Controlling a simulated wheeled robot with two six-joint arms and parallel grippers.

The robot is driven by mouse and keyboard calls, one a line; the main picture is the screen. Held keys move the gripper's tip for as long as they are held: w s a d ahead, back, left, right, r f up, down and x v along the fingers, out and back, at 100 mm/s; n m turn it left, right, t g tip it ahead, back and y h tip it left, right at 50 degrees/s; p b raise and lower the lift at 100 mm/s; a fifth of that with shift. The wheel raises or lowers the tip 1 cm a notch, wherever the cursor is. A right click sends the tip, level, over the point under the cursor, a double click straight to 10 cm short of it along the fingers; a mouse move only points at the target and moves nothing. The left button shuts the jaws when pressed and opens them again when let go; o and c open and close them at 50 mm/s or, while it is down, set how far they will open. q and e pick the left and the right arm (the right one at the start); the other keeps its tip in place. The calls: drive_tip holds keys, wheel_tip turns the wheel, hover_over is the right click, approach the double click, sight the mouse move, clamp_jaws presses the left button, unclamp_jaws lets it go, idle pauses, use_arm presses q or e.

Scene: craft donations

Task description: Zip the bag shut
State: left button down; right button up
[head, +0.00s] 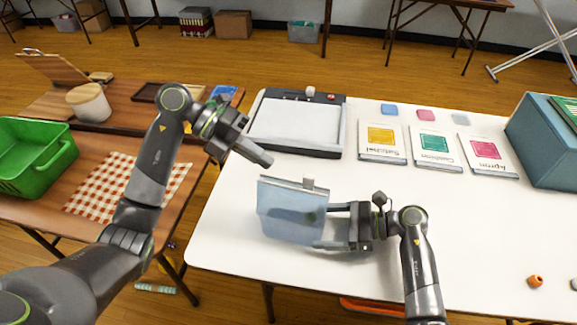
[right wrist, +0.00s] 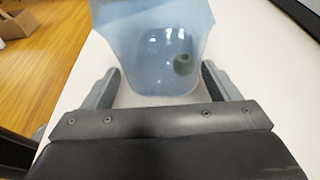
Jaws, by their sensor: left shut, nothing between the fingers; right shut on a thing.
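The bag (head: 285,222) is a translucent light blue pouch standing on the white table. A pale strip runs along its top edge, with a small grey block (head: 308,183), perhaps the zip slider, towards the right end. A dark green round thing (right wrist: 184,64) shows through the bag in the right wrist view. My right gripper (head: 322,226) is shut on the bag from the right, one finger on each side of its lower body. My left gripper (head: 268,161) is shut and empty, above and behind the bag's top edge, apart from it. Whether the top is sealed cannot be told.
A paper trimmer (head: 297,125) lies behind the bag. Several colored packets (head: 435,146) and a teal box (head: 540,130) stand to the right. An orange bead (head: 535,281) lies front right. A green basket (head: 35,155) is on the left table. The table's right middle is clear.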

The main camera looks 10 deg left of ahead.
sight(309, 175)
use_arm(q)
drive_tip(key=d, duration=0.3)
drive_tip(key=d+f, duration=0.1)
drive_tip(key=d, duration=0.1)
drive_tip(key=shift+s+f, duration=0.1)
drive_tip(key=shift+s, duration=0.25)
drive_tip(key=shift+d, duration=0.5)
drive_tip(key=shift+s+d, duration=0.15)
drive_tip(key=shift+d, duration=0.7)
drive_tip(key=shift+s+d, duration=0.1)
drive_tip(key=shift+d, duration=0.75)
drive_tip(key=shift+a, duration=0.2)
